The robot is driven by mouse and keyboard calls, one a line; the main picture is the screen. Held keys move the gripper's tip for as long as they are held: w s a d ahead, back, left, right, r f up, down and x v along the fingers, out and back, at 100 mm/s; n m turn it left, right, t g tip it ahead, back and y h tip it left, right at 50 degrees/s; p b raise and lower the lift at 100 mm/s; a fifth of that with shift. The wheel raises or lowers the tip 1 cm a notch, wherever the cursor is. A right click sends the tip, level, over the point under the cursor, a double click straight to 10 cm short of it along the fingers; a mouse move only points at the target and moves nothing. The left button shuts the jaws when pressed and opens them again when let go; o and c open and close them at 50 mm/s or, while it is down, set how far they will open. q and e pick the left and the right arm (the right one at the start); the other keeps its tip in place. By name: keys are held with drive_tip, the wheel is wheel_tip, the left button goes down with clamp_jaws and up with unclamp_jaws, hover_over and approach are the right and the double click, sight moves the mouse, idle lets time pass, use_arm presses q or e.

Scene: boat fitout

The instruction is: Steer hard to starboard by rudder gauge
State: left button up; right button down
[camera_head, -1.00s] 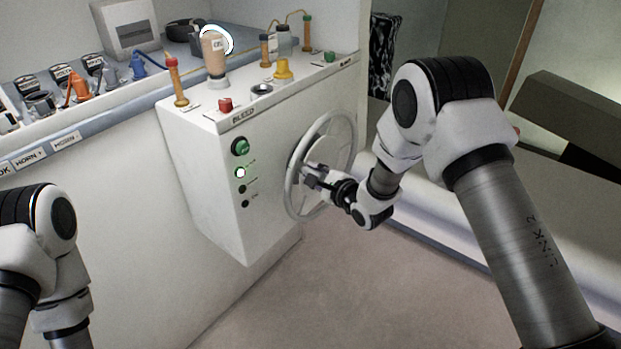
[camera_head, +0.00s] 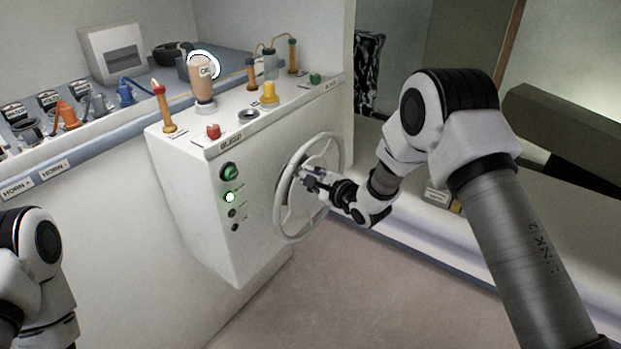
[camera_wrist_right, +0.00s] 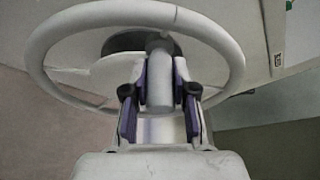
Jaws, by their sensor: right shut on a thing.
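The grey steering wheel (camera_head: 283,215) is on the right face of the white console (camera_head: 190,195). My right gripper (camera_head: 308,178) is at the wheel, inside its rim. The right wrist view shows the wheel's rim (camera_wrist_right: 40,45) large, with my right gripper (camera_wrist_right: 160,95) shut on a pale upright part of the wheel (camera_wrist_right: 158,75). I cannot tell whether that part is a spoke or a knob. My left gripper is out of view; only my left arm shows. I cannot pick out a rudder gauge, and the wheel's graduations, if any, are not visible.
Floor (camera_head: 320,300) is clear.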

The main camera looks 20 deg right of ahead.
drive_tip(key=c, duration=0.9)
unclamp_jaws()
drive_tip(key=shift+c, duration=0.2)
drive_tip(key=v, duration=1.2)
drive_tip(key=shift+f, duration=0.1)
